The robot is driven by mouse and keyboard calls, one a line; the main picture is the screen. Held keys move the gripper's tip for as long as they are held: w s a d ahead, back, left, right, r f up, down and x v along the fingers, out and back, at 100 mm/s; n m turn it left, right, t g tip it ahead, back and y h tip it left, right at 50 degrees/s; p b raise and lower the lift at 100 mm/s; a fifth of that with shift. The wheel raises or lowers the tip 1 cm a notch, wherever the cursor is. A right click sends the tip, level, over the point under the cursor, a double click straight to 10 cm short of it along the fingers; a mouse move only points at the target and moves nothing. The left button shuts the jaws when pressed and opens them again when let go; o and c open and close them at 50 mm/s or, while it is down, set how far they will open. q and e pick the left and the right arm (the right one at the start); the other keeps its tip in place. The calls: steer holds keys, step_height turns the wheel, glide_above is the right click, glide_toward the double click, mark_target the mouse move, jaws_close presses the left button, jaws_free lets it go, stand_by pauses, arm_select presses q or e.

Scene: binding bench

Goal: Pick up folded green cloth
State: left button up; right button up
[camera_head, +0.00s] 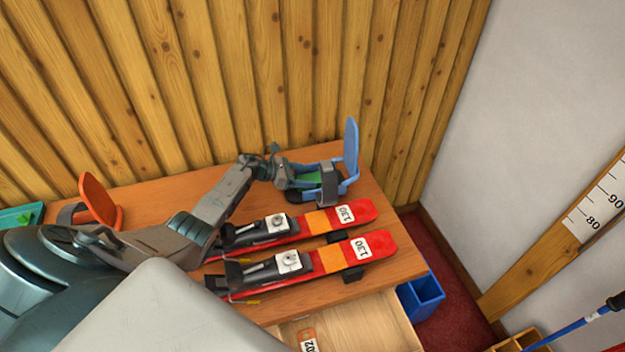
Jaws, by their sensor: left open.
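The folded green cloth (309,178) shows as a small green patch at the back right of the wooden bench, within a blue holder with a tall upright plate (351,148). My gripper and wrist hide much of the cloth. My left gripper (318,184) is open over the blue holder, right at the cloth. I cannot tell whether its fingers touch the cloth. My right gripper is not in view.
Two red and orange skis (330,259) with bindings lie in front of my left gripper. An orange upright piece (99,201) and a teal tray (22,216) are at the left. An open drawer (361,324) and blue bin (428,297) are at the front. A plank wall stands behind.

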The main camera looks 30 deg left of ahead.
mark_target(316, 177)
arm_select(q)
steer(key=shift+x, duration=1.85)
steer(key=c, duration=0.6)
